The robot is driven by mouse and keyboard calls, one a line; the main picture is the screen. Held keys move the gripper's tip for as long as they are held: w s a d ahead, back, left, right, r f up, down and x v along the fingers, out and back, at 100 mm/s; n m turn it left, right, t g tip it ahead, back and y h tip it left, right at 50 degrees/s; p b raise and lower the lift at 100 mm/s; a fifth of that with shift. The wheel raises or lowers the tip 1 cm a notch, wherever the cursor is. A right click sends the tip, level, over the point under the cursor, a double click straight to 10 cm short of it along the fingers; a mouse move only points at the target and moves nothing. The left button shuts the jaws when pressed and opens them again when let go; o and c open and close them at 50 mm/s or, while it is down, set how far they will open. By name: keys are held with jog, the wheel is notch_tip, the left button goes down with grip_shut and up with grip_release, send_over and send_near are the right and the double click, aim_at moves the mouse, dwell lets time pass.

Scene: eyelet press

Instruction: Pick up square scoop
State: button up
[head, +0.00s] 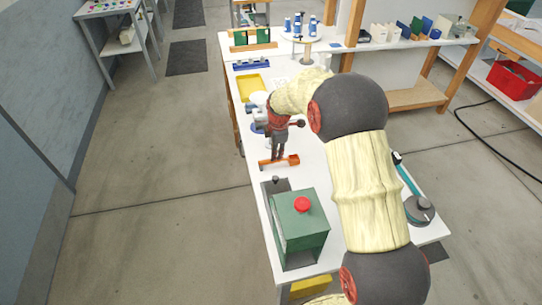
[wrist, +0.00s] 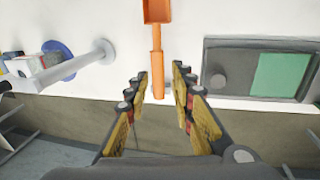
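The square scoop (head: 291,160) is orange and lies on the white table in front of the green press. In the wrist view the scoop (wrist: 156,12) has its square pan at the top edge, partly cut off, and its handle points down toward my gripper. My gripper (wrist: 161,73) is open and empty, with one fingertip on each side of the handle's end in that picture. The fingers look apart from the handle. In the head view my gripper (head: 275,155) hangs down just above the handle; its exact height is hard to tell.
The green press (head: 300,222) with a red knob stands on the table close to the scoop. A yellow tray (head: 252,85) and a blue rack (head: 251,64) sit farther back. The table edge runs close by.

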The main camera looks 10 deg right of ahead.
jog(key=shift+w+a+f, duration=0.55)
jog(key=shift+w+f, duration=0.05)
jog(key=shift+d+f+b, duration=0.15)
jog(key=shift+f+b, duration=0.15)
jog(key=shift+f, duration=0.45)
jog(key=f, duration=0.1)
jog(key=f+b, duration=0.1)
jog(key=f, duration=0.1)
jog(key=w+f, duration=0.1)
jog(key=f, duration=0.1)
jog(key=shift+f, duration=0.1)
jog(key=shift+s+d, duration=0.1)
jog(key=shift+c, duration=1.1)
jog(key=c, duration=0.4)
grip_shut()
